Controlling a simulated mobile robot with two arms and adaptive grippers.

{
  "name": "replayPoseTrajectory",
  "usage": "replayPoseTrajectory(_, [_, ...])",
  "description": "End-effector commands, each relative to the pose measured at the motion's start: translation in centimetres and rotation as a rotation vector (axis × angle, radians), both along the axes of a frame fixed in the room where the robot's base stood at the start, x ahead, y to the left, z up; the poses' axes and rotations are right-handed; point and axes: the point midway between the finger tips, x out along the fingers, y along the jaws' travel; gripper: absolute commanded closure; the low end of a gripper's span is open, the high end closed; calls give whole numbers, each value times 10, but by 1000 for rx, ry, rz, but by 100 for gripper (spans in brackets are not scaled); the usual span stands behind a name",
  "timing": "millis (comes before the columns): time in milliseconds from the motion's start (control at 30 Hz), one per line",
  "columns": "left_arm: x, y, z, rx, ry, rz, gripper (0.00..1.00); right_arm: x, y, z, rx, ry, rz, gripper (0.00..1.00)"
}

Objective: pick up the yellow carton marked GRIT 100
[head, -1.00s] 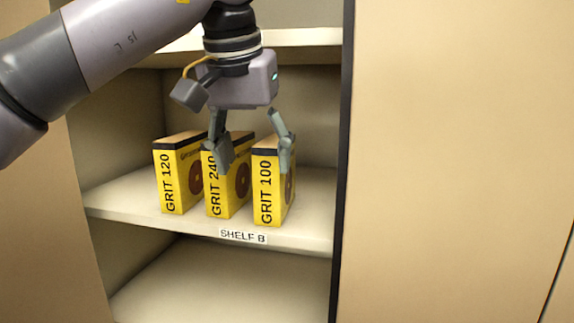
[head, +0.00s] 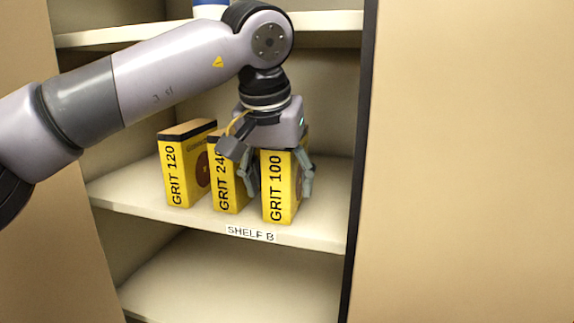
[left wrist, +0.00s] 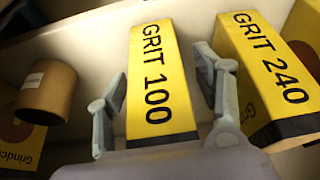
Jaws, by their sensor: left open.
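The yellow carton marked GRIT 100 (head: 279,190) stands upright at the right end of a row of cartons on the shelf marked SHELF B. My left gripper (head: 278,184) is over it, open, with one finger on each side. In the left wrist view the GRIT 100 carton (left wrist: 158,80) lies between the two open fingers (left wrist: 161,88), with a visible gap on the left finger's side. The right finger is in the gap between GRIT 100 and the GRIT 240 carton (left wrist: 268,75). The right gripper is not in view.
The GRIT 240 carton (head: 226,190) stands close to the left, with the GRIT 120 carton (head: 180,178) beyond it. A brown cylinder (left wrist: 47,88) shows in the left wrist view. A dark cabinet edge (head: 360,150) bounds the right side. The shelf above (head: 330,24) is near my arm.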

Motion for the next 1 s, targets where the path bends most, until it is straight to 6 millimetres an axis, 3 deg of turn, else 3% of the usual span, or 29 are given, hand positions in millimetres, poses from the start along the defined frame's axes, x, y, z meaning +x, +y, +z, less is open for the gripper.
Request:
replayPoseTrajectory(233, [1, 0, -2, -1, -1, 0, 39, 2, 0, 0, 0, -3, 0, 81])
replayPoseTrajectory(1000, [1, 0, -1, -1, -1, 0, 90, 1, -1, 0, -1, -1, 0, 81])
